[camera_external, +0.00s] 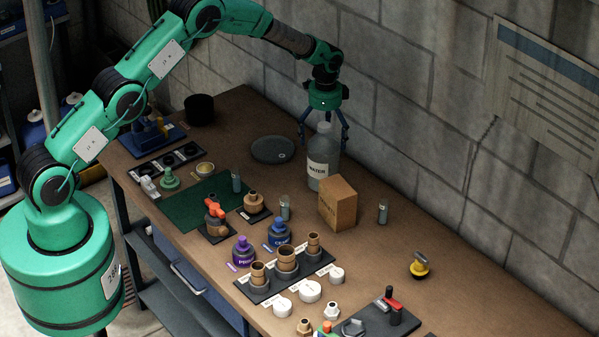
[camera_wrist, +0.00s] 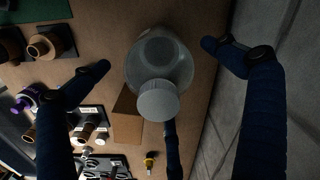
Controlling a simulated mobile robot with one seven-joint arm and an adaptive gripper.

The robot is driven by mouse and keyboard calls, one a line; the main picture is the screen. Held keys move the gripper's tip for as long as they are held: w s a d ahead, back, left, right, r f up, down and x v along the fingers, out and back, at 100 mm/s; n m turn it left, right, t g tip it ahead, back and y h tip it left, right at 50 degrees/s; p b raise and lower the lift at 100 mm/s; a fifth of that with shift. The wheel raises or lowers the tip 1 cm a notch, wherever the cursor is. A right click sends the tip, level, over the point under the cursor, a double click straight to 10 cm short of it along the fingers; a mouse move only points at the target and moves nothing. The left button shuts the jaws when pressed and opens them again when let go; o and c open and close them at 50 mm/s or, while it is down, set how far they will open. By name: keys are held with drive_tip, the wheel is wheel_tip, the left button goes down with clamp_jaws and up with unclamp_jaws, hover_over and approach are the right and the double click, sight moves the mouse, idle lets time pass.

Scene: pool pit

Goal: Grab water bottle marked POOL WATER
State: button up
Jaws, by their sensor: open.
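A clear water bottle (camera_external: 322,160) with a pale cap and a white label reading WATER stands upright at the back of the bench, near the block wall. Its round cap and body (camera_wrist: 158,65) show from above in the wrist view. My gripper (camera_external: 323,125) is above the bottle, pointing down, with its blue fingers spread around the cap and neck. In the wrist view my gripper (camera_wrist: 160,85) is open, with fingers left and right of the bottle and a third below it. I see no clear contact. The label's other words are not readable.
A cardboard box (camera_external: 338,203) stands close in front of the bottle. A dark round disc (camera_external: 272,149) lies to its left. The block wall (camera_external: 395,110) is close behind. Small vials, fittings and primer cans (camera_external: 242,252) crowd the front; the right bench is fairly clear.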

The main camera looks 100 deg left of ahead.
drive_tip(key=shift+f, duration=0.15)
drive_tip(key=shift+f+p, duration=0.55)
drive_tip(key=shift+f, duration=1.85)
drive_tip(key=c, duration=1.8)
drive_tip(key=shift+r, duration=0.1)
drive_tip(key=shift+c, duration=1.1)
drive_tip(key=shift+r, duration=0.1)
